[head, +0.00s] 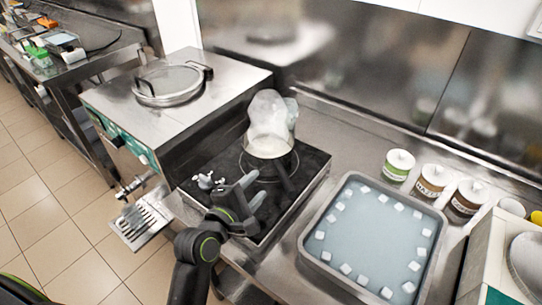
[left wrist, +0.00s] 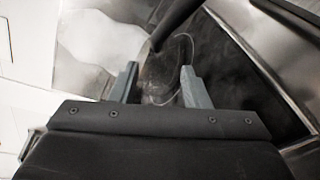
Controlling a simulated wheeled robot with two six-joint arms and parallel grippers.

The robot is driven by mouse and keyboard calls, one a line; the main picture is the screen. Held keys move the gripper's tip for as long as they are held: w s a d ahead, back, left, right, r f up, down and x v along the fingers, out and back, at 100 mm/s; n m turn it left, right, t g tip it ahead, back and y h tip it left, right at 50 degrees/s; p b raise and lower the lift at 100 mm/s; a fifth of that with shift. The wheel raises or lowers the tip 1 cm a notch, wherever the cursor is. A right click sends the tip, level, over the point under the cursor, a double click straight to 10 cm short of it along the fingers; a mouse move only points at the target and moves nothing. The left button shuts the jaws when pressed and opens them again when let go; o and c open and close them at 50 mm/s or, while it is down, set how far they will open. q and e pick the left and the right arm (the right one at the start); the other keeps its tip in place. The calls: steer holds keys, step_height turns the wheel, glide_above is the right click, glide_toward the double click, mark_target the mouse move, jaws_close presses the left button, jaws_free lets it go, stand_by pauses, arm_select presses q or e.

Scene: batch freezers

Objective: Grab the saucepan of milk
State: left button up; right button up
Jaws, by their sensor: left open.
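The saucepan of milk (head: 269,149) stands on the black cooktop (head: 310,163), with white steam above it. Its dark handle (head: 284,177) points toward me. My left gripper (head: 253,191) is open and empty, just left of the handle's end and on the near side of the pan. In the left wrist view the open fingers (left wrist: 160,72) have a dark bar, apparently the handle (left wrist: 176,20), beyond and above them, apart from them. White steam (left wrist: 95,45) blurs the left of that view, and the pan's body is hard to make out.
A metal tray (head: 303,243) of water with floating white cubes lies right of the cooktop. Several lidded jars (head: 398,164) stand behind it. A steel batch freezer (head: 150,118) with a round lid is at left. Small grey knobs (head: 207,181) sit at the cooktop's left.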

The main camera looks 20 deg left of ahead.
mark_target(274, 164)
arm_select(q)
steer(key=x, duration=0.3)
steer(key=shift+w+d+f, duration=0.1)
steer(key=shift+w, duration=0.2)
steer(key=p+x, duration=0.1)
steer(key=x, duration=0.1)
steer(key=p+x, duration=0.1)
steer(key=x, duration=0.1)
steer(key=shift+w+r, duration=0.2)
steer(key=shift+w, duration=0.1)
steer(key=shift+w+f, duration=0.15)
steer(key=shift+w, duration=0.25)
steer(key=shift+c, duration=0.3)
jaws_close()
steer(key=shift+r, duration=0.2)
